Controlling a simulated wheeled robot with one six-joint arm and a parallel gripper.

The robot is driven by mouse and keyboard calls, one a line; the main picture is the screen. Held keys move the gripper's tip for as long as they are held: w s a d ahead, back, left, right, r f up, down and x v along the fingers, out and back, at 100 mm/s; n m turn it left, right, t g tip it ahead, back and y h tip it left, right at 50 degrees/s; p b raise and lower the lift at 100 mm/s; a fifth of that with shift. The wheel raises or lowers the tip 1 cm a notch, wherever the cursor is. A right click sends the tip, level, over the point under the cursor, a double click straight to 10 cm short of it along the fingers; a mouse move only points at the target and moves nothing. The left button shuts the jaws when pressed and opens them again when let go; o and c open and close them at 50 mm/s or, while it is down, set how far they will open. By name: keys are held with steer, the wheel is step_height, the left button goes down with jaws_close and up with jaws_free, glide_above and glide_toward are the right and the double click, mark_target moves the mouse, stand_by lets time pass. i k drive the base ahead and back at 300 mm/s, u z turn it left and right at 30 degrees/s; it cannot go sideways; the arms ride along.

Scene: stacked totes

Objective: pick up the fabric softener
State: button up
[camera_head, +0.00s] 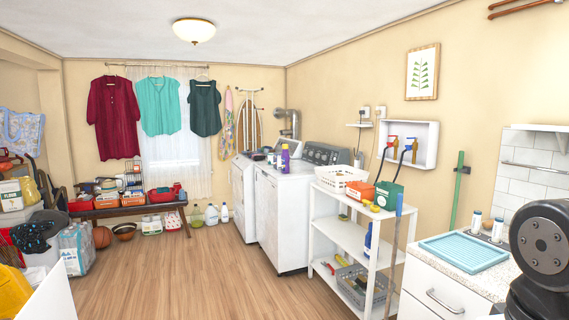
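A purple bottle (285,158) stands upright on top of the nearer white washing machine (283,215); it may be the fabric softener, but its label is too small to read. Several pale jugs (211,214) stand on the floor left of the machines, and a blue bottle (368,240) stands on a lower shelf of the white cart; I cannot tell what these hold. My gripper is not in view. Only a dark joint of my arm shows at the lower right, far from the bottles.
A white shelf cart (351,236) with a white basket (341,178) and toolboxes stands right of the machines. A counter (432,268) with a blue tray (463,253) is at right. A laden bench (127,211) lines the back wall. The wooden floor (190,270) is clear in the middle.

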mark_target(284, 155)
steer(key=u, duration=0.25)
steer(key=i, duration=2.55)
steer(key=u, duration=0.35)
steer(key=i, duration=2.95)
steer(key=z, duration=0.1)
